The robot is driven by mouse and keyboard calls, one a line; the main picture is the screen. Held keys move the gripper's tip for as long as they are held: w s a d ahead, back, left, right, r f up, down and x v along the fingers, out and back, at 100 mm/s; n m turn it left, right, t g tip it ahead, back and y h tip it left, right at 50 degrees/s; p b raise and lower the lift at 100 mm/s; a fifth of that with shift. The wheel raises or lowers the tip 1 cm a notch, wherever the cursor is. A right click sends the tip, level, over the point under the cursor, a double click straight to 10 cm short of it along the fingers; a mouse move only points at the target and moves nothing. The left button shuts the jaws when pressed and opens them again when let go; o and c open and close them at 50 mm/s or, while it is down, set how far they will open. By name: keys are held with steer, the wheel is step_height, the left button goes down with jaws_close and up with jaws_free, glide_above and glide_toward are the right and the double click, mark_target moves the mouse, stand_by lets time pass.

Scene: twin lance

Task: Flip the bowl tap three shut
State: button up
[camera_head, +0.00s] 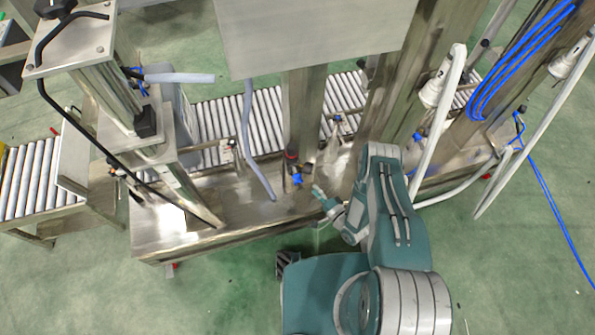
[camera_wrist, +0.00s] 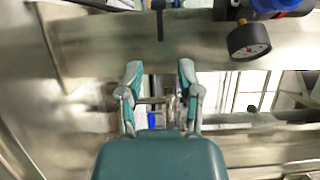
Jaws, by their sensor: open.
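My gripper (camera_wrist: 160,69) is open in the wrist view, its two fingers apart with nothing held between them. Beyond and between the fingers shows a small blue part (camera_wrist: 152,120) beside a metal fitting; I cannot tell whether it is the bowl tap's handle. A blue-bodied unit (camera_wrist: 278,7) with a round pressure gauge (camera_wrist: 248,40) is at the upper right. In the head view, my gripper (camera_head: 318,191) is just right of and below a small blue fitting (camera_head: 297,178) with a dark, red-marked top. The tap itself is not clearly made out.
A steel machine bed (camera_head: 240,203) runs across the head view, with roller conveyors (camera_head: 240,128) behind it. A steel post (camera_head: 303,110) rises behind the blue fitting. A grey hose (camera_head: 247,140) hangs to its left. White bars (camera_head: 440,120) stand right of my arm.

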mark_target(300, 172)
steer(key=x, duration=0.9)
steer(key=shift+w+a, duration=0.15)
steer(key=shift+w, duration=0.15)
jaws_close()
